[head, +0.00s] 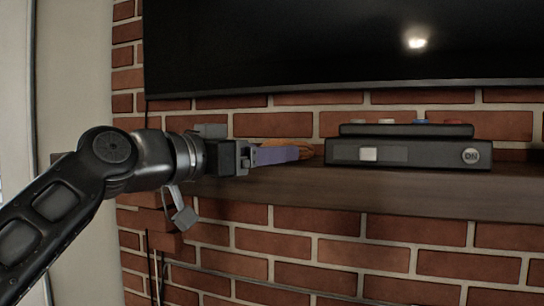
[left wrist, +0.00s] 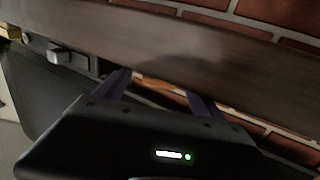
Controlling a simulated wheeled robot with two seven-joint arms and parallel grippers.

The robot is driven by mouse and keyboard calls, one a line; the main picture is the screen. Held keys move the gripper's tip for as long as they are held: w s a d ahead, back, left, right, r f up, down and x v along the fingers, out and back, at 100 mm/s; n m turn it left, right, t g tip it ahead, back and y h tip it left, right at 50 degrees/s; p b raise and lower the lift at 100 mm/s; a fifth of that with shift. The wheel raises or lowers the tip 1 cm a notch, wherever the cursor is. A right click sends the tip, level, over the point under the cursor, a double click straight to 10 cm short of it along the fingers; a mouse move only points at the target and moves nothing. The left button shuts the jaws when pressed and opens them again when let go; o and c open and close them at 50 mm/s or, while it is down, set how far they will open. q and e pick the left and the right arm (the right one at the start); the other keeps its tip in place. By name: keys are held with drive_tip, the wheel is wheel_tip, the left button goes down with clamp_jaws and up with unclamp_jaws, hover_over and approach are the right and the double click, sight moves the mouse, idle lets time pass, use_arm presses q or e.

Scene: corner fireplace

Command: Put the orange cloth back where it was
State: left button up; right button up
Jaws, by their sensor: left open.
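The orange cloth (head: 290,145) shows just above and behind my left gripper's purple-grey finger, at the height of the wooden mantel shelf (head: 400,198), left of a black box (head: 430,154). Most of it is hidden by the finger. My left gripper (head: 300,154) is open and reaches in from the left at shelf height. In the left wrist view a small part of the cloth (left wrist: 155,83) shows between the two spread fingers (left wrist: 163,92), by the shelf edge. I cannot tell whether the fingers touch it. My right gripper is not in view.
The black box carries a flatter dark unit (head: 405,130) with small coloured pieces on top. A large black screen (head: 340,45) hangs above on the brick wall (head: 280,247).

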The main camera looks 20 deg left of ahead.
use_arm(q)
drive_tip(key=b+v, duration=0.2)
drive_tip(key=v, duration=0.7)
drive_tip(key=shift+s, duration=0.25)
drive_tip(key=shift+a, duration=0.1)
idle(0.4)
